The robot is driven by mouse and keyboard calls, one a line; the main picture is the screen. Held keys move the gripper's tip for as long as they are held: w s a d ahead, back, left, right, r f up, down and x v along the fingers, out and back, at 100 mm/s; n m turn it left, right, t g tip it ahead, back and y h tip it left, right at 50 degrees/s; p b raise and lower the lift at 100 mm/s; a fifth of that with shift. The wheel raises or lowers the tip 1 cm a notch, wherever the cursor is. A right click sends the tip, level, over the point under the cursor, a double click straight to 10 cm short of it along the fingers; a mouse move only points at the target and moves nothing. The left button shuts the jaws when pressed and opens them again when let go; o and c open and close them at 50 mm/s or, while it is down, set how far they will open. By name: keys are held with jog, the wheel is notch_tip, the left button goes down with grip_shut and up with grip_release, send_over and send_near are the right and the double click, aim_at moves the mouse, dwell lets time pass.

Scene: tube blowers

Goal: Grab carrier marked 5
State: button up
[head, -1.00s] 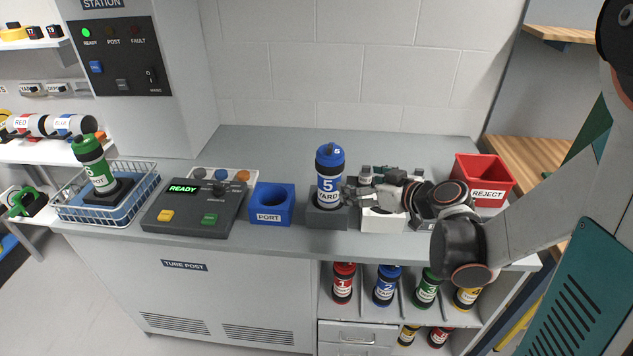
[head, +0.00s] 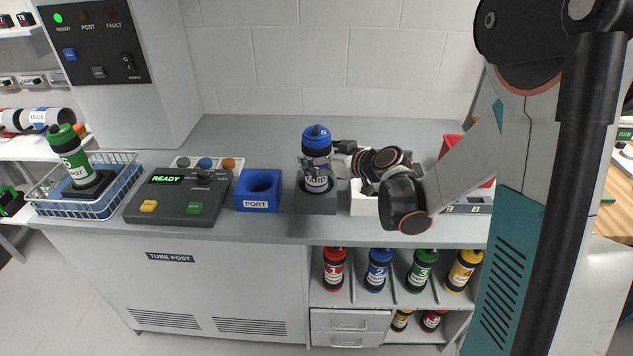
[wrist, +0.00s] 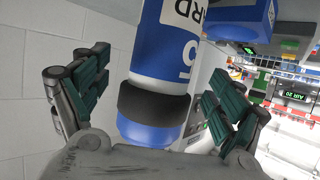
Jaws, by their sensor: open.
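The blue-capped carrier marked 5 and YARD (head: 316,140) stands upright in a dark grey holder (head: 316,206) on the counter. My gripper (head: 315,168) is at its upper body, reaching in from the right, and partly hides its label. In the wrist view the carrier (wrist: 165,50) appears inverted between the two spread fingers of my gripper (wrist: 155,88). Gaps show on both sides of it, so the gripper is open around it. A green carrier (head: 70,148), whose label also seems to read 5, leans in a wire basket at the left.
A blue PORT block (head: 258,192) stands just left of the holder, and a READY control panel (head: 178,200) beyond it. A white box (head: 364,204) sits under my wrist. A red bin (head: 448,146) is partly hidden by my arm. Several carriers stand on the shelf below.

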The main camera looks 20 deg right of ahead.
jog(key=x, duration=0.2)
jog(key=shift+w+a+f, duration=0.15)
jog(key=shift+w+f, duration=0.05)
jog(key=shift+w, duration=0.05)
jog(key=shift+r, duration=0.1)
jog(key=shift+c, duration=0.6)
jog(key=c, duration=1.6)
